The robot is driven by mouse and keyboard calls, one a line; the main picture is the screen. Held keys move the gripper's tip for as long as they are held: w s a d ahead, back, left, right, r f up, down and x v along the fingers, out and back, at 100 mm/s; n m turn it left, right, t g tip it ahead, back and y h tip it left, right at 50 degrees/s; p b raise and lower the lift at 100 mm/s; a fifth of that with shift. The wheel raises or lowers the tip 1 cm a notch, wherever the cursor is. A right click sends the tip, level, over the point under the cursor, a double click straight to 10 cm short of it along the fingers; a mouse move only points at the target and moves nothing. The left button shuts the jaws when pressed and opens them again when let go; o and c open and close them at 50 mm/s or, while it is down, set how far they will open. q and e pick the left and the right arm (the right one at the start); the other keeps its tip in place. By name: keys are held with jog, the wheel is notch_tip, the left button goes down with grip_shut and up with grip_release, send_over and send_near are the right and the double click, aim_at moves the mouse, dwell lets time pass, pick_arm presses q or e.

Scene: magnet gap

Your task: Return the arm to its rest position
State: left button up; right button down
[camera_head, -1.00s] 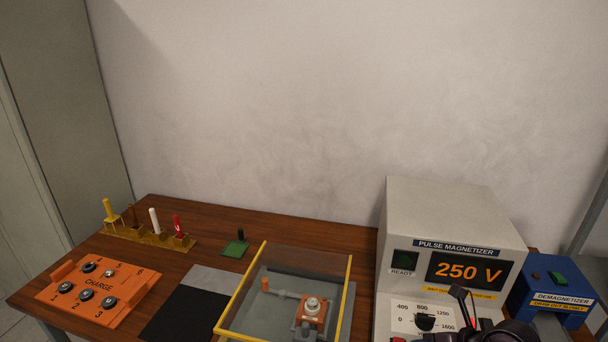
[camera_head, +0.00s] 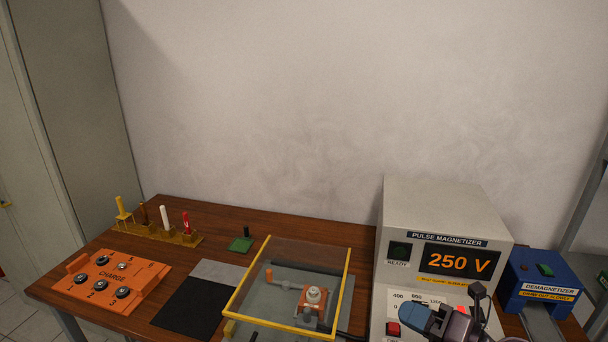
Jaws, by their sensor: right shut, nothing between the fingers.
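My right gripper (camera_head: 478,293) is at the lower right, in front of the grey pulse magnetizer (camera_head: 425,205). It is shut with nothing in it, and it hides part of the dial. My right arm runs down out of the bottom of the picture; a blue part of it shows beside the gripper. The magnetizer's display (camera_head: 457,262) reads 250 V. My left gripper is not in view.
A yellow-framed clear cover (camera_head: 345,290) stands over a fixture left of the magnetizer. A blue demagnetizer (camera_head: 525,275) stands right of it. An orange charge tray (camera_head: 140,275), a yellow rack (camera_head: 150,236) and a black mat (camera_head: 190,308) are further left.

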jog(key=d+f+m+t+h, duration=0.35)
jog(key=d+m+h, duration=0.2)
jog(key=m, duration=0.55)
jog(key=d+f+m+t+h, duration=0.35)
jog(key=m+h, duration=0.25)
jog(key=m, duration=0.6)
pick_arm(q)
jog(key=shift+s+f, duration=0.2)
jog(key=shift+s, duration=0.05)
pick_arm(e)
jog(key=s+f+m+g+h, duration=0.2)
jog(key=s+f+m+g, duration=0.4)
jog(key=s+f, duration=0.9)
jog(key=f+m, duration=0.1)
jog(key=m, duration=0.2)
jog(key=shift+s+f+g, duration=0.25)
jog(key=shift+g, duration=0.05)
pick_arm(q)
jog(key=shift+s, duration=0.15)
pick_arm(e)
jog(key=shift+a, duration=0.1)
